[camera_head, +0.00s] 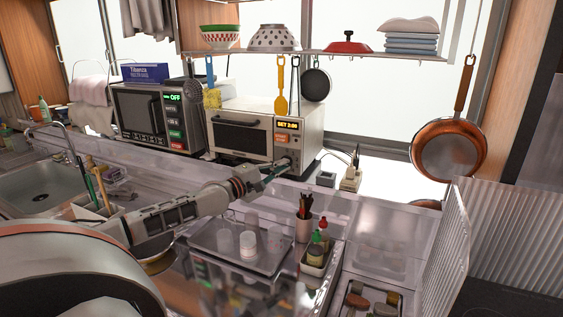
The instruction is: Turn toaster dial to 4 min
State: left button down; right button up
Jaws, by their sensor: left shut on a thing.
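The toaster oven (240,137) is a pale box with a dark glass door, standing behind the counter in the middle of the head view. Its small display (287,125) reads what looks like "SET 2:01". My left gripper (281,168) reaches in from the left to the lower right of the toaster's front panel. It is shut on the toaster dial (284,161), which the fingers mostly hide, so its pointer cannot be read. My right gripper is not in view.
A microwave (155,115) stands left of the toaster. A rack shelf (340,51) with bowls, a red lid and hanging utensils is above. Under my left arm are a tray with glasses (248,244), bottles (318,247) and a utensil cup (304,226).

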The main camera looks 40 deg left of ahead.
pick_arm(q)
jog(key=shift+d+f+m+g+y, duration=0.1)
jog(key=shift+m+g+y, duration=0.45)
jog(key=shift+m, duration=1.1)
jog(key=shift+a+r+m+g+y, duration=0.1)
jog(key=shift+m+g+y, duration=0.15)
jog(key=shift+m+g, duration=1)
jog(key=shift+d+f+m+g+y, duration=0.1)
jog(key=shift+m+g+y, duration=0.25)
jog(key=shift+m, duration=1.65)
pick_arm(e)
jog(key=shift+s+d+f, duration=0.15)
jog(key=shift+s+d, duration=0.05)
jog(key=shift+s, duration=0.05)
pick_arm(q)
jog(key=shift+f, duration=0.1)
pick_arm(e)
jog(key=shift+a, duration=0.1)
pick_arm(q)
jog(key=c, duration=2.2)
grip_release()
